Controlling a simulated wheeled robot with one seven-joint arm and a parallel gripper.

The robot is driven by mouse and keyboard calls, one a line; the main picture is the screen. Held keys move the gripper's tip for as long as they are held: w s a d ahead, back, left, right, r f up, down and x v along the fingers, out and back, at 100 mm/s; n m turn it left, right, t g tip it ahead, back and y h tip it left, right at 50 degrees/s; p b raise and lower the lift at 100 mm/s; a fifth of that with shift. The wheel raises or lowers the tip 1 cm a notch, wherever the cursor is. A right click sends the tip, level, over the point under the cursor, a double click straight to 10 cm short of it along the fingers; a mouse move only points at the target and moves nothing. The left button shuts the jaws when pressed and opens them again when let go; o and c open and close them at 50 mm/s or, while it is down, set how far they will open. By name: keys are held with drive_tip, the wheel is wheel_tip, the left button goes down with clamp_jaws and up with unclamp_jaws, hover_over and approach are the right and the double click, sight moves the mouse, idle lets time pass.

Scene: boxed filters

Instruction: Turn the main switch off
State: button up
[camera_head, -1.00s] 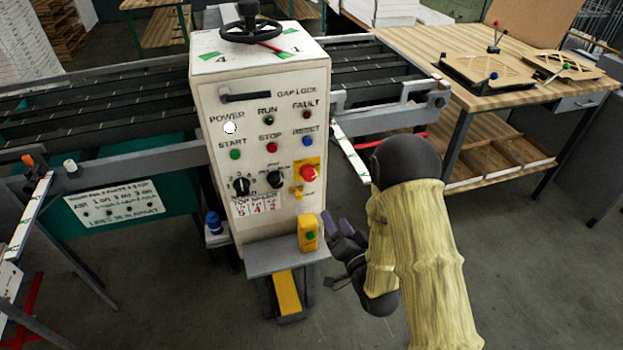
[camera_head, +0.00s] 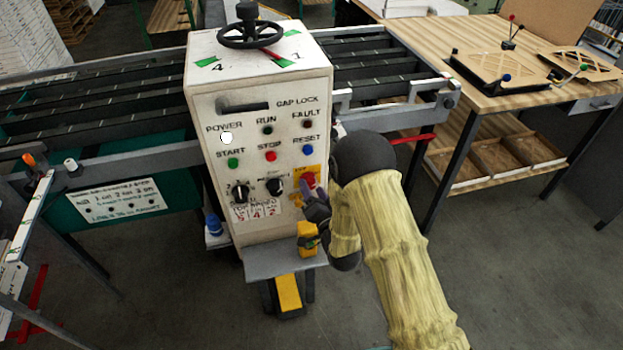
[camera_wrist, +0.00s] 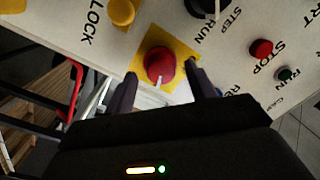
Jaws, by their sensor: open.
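The main switch appears to be the red rotary knob (camera_head: 309,179) on a yellow plate, low on the right of the white control panel (camera_head: 218,170). In the wrist view the red knob (camera_wrist: 159,62) carries a pale pointer line on its face. My gripper (camera_head: 313,195) is at the panel's lower right and partly covers the knob and plate in the head view. In the wrist view my gripper (camera_wrist: 160,74) is open, one dark finger on each side of the knob. Whether the fingers touch it I cannot tell.
A yellow knob (camera_wrist: 121,11) sits beside the switch near the word LOCK. A black selector (camera_head: 274,187) and red stop button (camera_head: 271,156) are close by. The power lamp (camera_head: 226,138) is white. A yellow box with a button (camera_head: 307,233) stands on the shelf below.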

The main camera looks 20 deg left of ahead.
drive_tip(key=shift+x, duration=1)
drive_tip(key=c, duration=0.9)
